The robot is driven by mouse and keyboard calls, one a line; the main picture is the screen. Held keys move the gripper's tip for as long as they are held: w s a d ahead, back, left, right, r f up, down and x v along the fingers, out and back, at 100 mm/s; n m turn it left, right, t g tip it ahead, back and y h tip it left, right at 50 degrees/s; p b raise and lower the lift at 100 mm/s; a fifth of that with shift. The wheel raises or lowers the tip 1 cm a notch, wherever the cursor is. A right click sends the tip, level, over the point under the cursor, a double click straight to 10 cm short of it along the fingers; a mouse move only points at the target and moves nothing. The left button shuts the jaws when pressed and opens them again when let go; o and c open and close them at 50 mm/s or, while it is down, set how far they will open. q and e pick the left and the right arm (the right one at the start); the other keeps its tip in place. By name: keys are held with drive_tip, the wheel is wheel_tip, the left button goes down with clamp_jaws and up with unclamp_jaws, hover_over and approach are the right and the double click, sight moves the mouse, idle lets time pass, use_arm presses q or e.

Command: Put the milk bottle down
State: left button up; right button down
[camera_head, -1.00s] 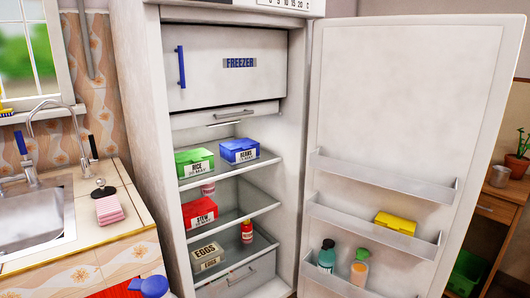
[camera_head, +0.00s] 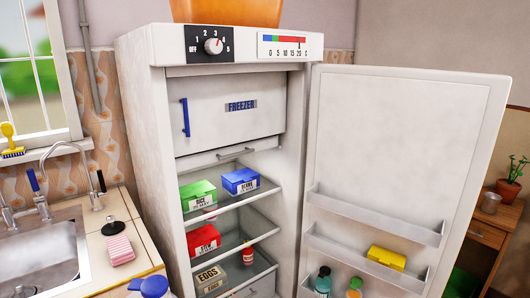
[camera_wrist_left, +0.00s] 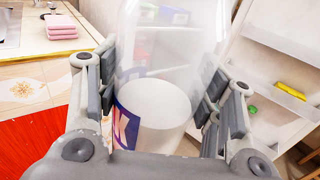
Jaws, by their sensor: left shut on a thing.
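The milk bottle (camera_wrist_left: 152,115) is clear, with white milk in its lower part and a blue, white and red label on its left side. It fills the middle of the left wrist view; its top is cut off by the frame. My left gripper (camera_wrist_left: 160,92) is shut on it, with a grey finger on each side. The fridge shelves show behind the bottle. In the head view neither gripper can be made out.
The open fridge (camera_head: 240,165) holds labelled boxes, including a green box (camera_head: 198,195) and a blue box (camera_head: 240,181). Its door (camera_head: 395,150) stands open to the right. A counter (camera_head: 135,262) with a sink and pink sponges (camera_head: 120,250) is at left. A blue rounded shape (camera_head: 150,286) is unclear.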

use_arm(q)
drive_tip(key=s+f, duration=0.2)
drive_tip(key=s, duration=0.6)
drive_tip(key=shift+f, duration=0.15)
drive_tip(key=shift+d, duration=0.1)
